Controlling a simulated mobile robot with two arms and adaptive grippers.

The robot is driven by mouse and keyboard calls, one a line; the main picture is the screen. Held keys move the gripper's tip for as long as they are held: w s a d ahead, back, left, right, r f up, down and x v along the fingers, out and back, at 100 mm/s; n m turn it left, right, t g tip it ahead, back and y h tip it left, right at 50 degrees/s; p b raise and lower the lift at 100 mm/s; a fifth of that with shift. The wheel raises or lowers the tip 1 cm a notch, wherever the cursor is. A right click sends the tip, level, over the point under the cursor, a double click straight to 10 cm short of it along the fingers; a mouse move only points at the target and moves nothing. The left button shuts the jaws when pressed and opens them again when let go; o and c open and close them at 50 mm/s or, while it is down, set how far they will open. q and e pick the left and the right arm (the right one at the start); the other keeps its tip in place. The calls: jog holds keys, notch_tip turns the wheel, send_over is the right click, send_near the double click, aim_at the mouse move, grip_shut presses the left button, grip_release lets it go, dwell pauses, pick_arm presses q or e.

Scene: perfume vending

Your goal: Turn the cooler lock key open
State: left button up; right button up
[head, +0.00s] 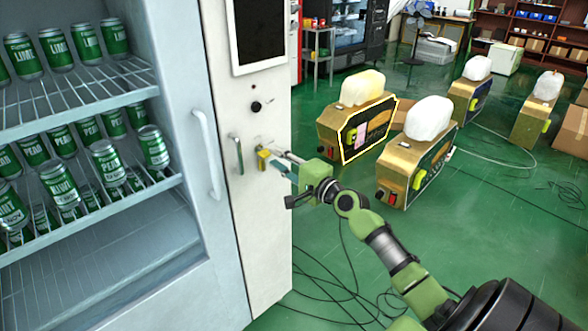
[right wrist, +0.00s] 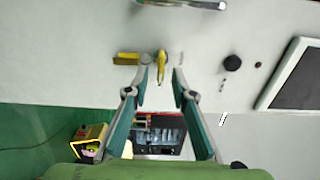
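The yellow key (right wrist: 162,66) sticks out from the white lock panel of the cooler (head: 250,215). My right gripper (right wrist: 163,72) is open, with one finger on each side of the key. A gap shows between the key and the right-hand finger; whether the left-hand finger touches it I cannot tell. A second yellow piece (right wrist: 126,58) lies against the panel just left of the fingers. In the head view my right gripper (head: 268,156) is at the panel, partly covering the key area, and a yellow part (head: 263,160) shows at its tips. My left gripper is not in view.
A metal handle (head: 237,155) is left of the gripper, with a black knob (head: 256,106) and a dark screen (head: 258,35) above. The cooler (head: 206,150) holds green cans on shelves. Gold machines (head: 357,128) stand on the green floor at right, with loose cables nearby.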

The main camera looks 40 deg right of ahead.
jog(key=s, duration=0.7)
jog(key=shift+s+d, duration=0.3)
notch_tip(320, 180, down, 19)
jog(key=s+d+n+g+h, duration=0.2)
jog(key=g, duration=0.2)
jog(key=s+a+f+n+g, duration=0.2)
jog(key=s+f, duration=0.3)
jog(key=f, duration=0.7)
jog(key=s+a+f+n+g, duration=0.25)
jog(key=s+f, duration=0.35)
jog(key=f, duration=0.5)
jog(key=s+a+f+n+g, duration=0.25)
jog(key=s+a+f, duration=0.25)
jog(key=s+f, duration=0.35)
jog(key=s+a+f+n+g, duration=0.2)
jog(key=s+a+f+n, duration=0.2)
jog(key=s+f, duration=0.45)
jog(key=s+a+f+n+g, duration=0.1)
jog(key=s+a+f+n, duration=0.1)
jog(key=s, duration=0.4)
jog(key=s+a+f+n+g, duration=0.1)
jog(key=s+a+f+n, duration=0.1)
jog(key=s+a, duration=0.2)
jog(key=s+a+f+n+g, duration=0.2)
jog(key=s+a, duration=0.1)
jog(key=s, duration=0.6)
jog(key=shift+s+a+f+n+y, duration=0.2)
jog(key=shift+s+f+n+y, duration=0.05)
jog(key=shift+n+y, duration=0.15)
